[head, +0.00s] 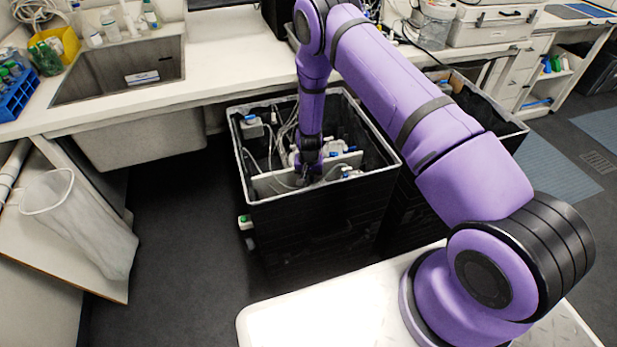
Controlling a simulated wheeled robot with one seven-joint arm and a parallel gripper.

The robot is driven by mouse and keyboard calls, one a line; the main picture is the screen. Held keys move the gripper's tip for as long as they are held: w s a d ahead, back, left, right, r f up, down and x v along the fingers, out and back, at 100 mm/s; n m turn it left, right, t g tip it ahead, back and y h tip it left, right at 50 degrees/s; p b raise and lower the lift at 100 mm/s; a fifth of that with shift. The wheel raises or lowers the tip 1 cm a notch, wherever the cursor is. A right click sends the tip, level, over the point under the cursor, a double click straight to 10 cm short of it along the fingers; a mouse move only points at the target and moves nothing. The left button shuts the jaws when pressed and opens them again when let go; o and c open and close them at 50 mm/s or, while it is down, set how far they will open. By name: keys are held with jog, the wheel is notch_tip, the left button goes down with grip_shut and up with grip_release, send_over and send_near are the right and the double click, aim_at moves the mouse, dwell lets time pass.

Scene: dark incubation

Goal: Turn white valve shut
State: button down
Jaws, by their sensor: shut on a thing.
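My purple arm reaches down into a black open-topped tub (330,243) below the counter. My gripper (306,180) is low inside the tub, beside a pale panel (265,185) near its front wall. The gripper is shut on what appears to be the white valve, among white tubes and fittings. The valve is small and mostly hidden behind the fingers, so its handle angle cannot be told. White fittings with blue parts (350,172) lie just right of the gripper.
A grey box with a blue cap (252,128) sits at the tub's left inside, with loose tubes near it. A second black tub stands to the right. A green-capped fitting (245,222) sticks out of the tub's left side.

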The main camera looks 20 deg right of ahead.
jog(key=m, duration=0.6)
jog(key=shift+s+d+m, duration=0.1)
jog(key=shift+m, duration=0.2)
jog(key=m, duration=0.6)
jog(key=shift+s, duration=0.15)
jog(key=c, duration=1.1)
grip_release()
jog(key=shift+c, duration=0.2)
